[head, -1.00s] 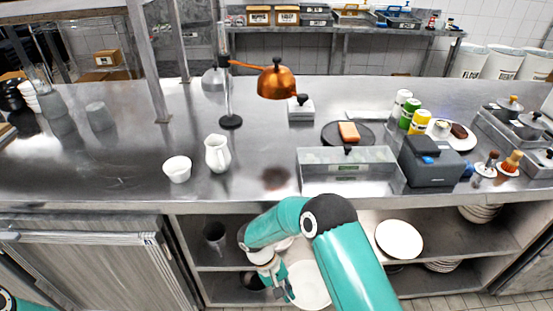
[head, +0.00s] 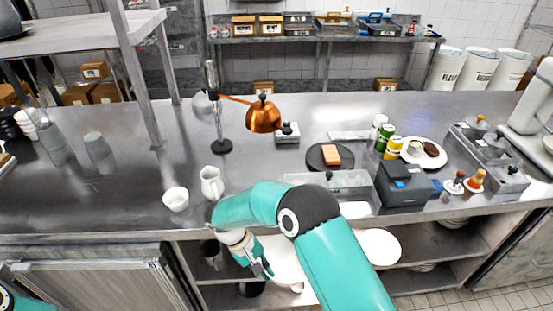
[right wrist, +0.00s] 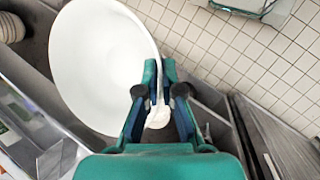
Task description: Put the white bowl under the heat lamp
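A large white round bowl (right wrist: 95,65) fills the left of the right wrist view. Its rim lies between the two fingers of my right gripper (right wrist: 160,90), which are closed on it. In the head view my right gripper (head: 265,272) is low, at the shelf opening below the counter front, with the white bowl (head: 285,258) beside it, partly hidden by my arm. The copper heat lamp (head: 264,115) hangs from its stand over the back middle of the steel counter. My left gripper is out of view.
A small white cup (head: 175,199) and a white jug (head: 211,183) stand near the counter's front edge.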

